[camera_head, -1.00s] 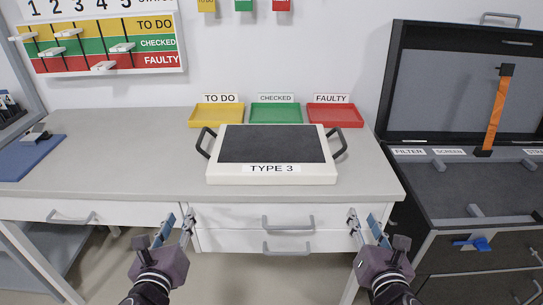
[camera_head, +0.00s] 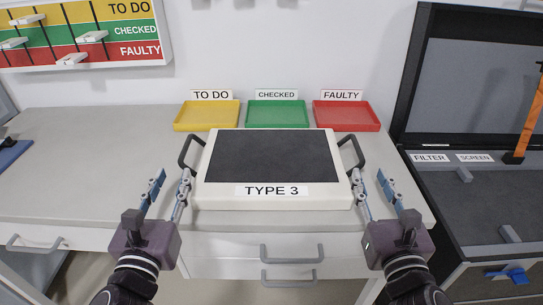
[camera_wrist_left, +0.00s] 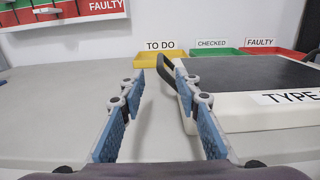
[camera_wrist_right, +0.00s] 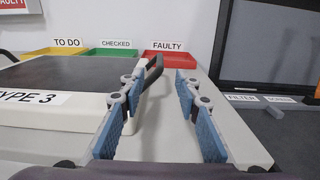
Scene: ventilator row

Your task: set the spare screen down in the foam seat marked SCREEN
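The spare screen (camera_head: 270,157), a white slab with a dark panel and a TYPE 3 label, lies on the bench with a dark handle on each side. My left gripper (camera_head: 170,186) is open and empty at its left side; the left handle (camera_wrist_left: 168,72) is just ahead of the fingers in the left wrist view. My right gripper (camera_head: 374,187) is open and empty at its right side, near the right handle (camera_wrist_right: 153,72). The SCREEN label (camera_head: 475,157) is on the edge of the dark foam case (camera_head: 465,205) at the right.
Yellow (camera_head: 207,115), green (camera_head: 277,114) and red (camera_head: 346,116) trays stand behind the screen. The case has an upright lid (camera_head: 475,85) with an orange strap (camera_head: 532,118). The bench left of the screen (camera_head: 90,170) is clear. Drawers with handles are below the bench front.

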